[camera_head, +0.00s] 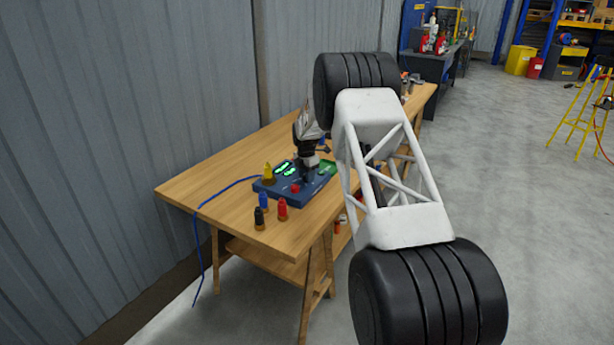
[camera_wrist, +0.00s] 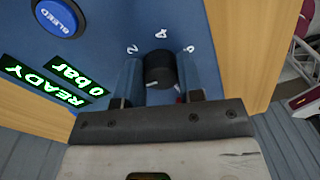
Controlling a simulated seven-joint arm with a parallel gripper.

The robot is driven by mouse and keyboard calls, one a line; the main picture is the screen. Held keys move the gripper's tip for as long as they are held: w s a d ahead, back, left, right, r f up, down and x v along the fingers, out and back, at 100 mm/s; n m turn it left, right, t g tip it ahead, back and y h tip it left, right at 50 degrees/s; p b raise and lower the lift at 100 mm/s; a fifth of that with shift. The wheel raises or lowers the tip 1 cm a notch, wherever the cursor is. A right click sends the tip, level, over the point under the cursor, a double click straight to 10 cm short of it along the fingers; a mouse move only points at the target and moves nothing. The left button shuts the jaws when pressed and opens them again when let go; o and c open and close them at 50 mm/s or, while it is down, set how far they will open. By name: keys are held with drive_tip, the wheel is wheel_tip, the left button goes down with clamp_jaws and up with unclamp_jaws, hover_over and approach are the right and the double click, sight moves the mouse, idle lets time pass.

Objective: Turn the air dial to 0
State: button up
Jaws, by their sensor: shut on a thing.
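The air dial (camera_wrist: 159,68) is a round black knob on a blue panel, seen in the wrist view with white numerals around its far side; a 2 is legible at the left. My gripper (camera_wrist: 160,76) is shut on the dial, one finger on each side. A bit of red shows beside the right finger; the dial's pointer is not clear. Lit green displays on the panel read READY (camera_wrist: 45,87) and 0 bar (camera_wrist: 76,75). In the head view my gripper (camera_head: 307,172) reaches down onto the blue control panel (camera_head: 315,190) and hides the dial.
A blue BLEED button (camera_wrist: 60,17) is near the displays. The panel stands on a wooden table (camera_head: 215,187). Blue (camera_head: 264,201), black (camera_head: 259,218) and red (camera_head: 282,209) pieces stand by its near edge, and a yellow piece (camera_head: 268,173) beside it. A blue hose (camera_head: 206,202) hangs off the table.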

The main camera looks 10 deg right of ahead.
drive_tip(key=shift+r+n, duration=0.1)
drive_tip(key=shift+n, duration=0.5)
drive_tip(key=o, duration=0.9)
drive_tip(key=shift+w+a+r, duration=0.1)
drive_tip(key=shift+r, duration=1.85)
drive_tip(key=shift+w+a+r, duration=0.1)
drive_tip(key=shift+r, duration=1.8)
